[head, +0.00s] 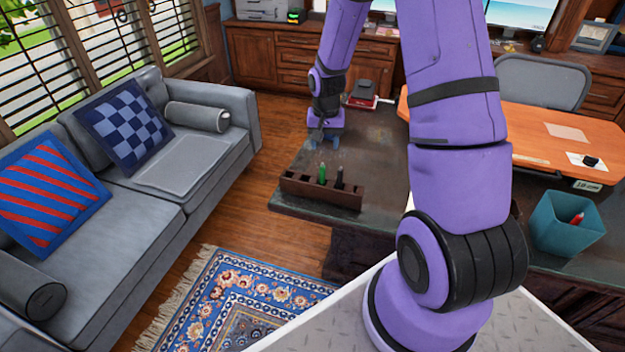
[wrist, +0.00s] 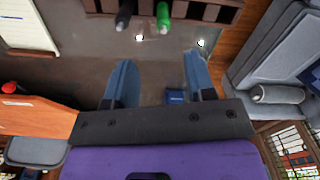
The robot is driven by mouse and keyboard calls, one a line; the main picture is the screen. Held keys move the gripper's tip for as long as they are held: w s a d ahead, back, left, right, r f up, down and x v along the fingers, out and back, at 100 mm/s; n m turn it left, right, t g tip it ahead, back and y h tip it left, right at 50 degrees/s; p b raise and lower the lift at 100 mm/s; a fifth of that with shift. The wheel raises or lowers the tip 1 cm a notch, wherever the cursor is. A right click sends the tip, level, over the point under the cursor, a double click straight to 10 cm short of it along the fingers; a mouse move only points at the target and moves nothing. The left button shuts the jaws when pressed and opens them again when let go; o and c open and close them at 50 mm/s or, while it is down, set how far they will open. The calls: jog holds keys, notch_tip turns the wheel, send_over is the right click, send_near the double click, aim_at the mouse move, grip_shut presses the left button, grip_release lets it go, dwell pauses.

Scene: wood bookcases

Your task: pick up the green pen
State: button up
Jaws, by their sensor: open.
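The green pen (head: 322,172) stands upright in a slot of a dark brown holder (head: 302,190) near the front left corner of the grey desk. In the wrist view, the green pen (wrist: 163,14) shows at the top edge, its far end cut off by the frame. My gripper (head: 323,141) is just behind the holder in the head view. In the wrist view, its two blue fingers (wrist: 156,62) are spread with nothing between them. The green pen lies ahead of the gap, apart from the fingers.
A black pen (head: 339,176) stands beside the green pen in the holder. Other slots look empty. A red and white item with a black object (head: 363,92) lies farther back on the desk. A teal bin (head: 567,224) stands at the right. A grey sofa (head: 205,157) is at left.

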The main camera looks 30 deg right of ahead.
aim_at(323, 166)
jog(key=shift+w+f, duration=0.15)
jog(key=shift+f, duration=0.65)
jog(key=shift+a+f, duration=0.2)
jog(key=shift+f, duration=4.85)
jog(key=shift+c, duration=0.2)
grip_shut()
